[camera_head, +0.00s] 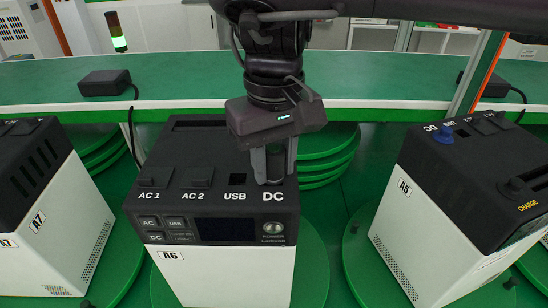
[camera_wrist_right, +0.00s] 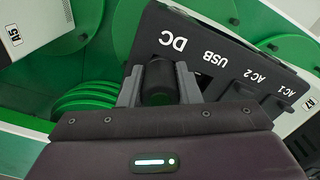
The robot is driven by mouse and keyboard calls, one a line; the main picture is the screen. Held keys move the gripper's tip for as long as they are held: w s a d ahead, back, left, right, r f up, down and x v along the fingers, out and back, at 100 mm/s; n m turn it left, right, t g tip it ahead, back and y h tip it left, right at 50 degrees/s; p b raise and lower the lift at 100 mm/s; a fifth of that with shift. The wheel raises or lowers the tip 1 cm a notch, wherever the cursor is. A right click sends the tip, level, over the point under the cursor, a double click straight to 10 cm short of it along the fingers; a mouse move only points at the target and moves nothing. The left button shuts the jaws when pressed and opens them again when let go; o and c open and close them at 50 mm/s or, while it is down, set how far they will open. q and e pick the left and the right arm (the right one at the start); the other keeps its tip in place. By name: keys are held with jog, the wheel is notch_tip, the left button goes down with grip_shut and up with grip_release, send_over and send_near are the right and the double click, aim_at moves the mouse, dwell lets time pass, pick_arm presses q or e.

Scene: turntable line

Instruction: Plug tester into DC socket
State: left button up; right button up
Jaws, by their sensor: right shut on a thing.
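My right gripper (camera_head: 273,165) is over the DC corner of the power station marked A6 (camera_head: 214,190). It points down, its fingertips close to the top face just behind the "DC" label (camera_head: 273,196). In the right wrist view its fingers (camera_wrist_right: 160,90) are shut on a dark cylindrical tester (camera_wrist_right: 159,76), in line with the "DC" label (camera_wrist_right: 173,43). The DC socket itself is hidden by the gripper and tester. I cannot tell whether the tester's tip is in the socket. My left gripper is not in view.
Power station A5 (camera_head: 403,208) stands at right with a blue plug (camera_head: 445,134) near its DC label; station A7 (camera_head: 42,214) stands at left. All are on green turntables. Behind is a green counter (camera_head: 180,82) with a black adapter box (camera_head: 105,83) and cable.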

jog(key=shift+f, duration=0.1)
jog(key=o, duration=1.1)
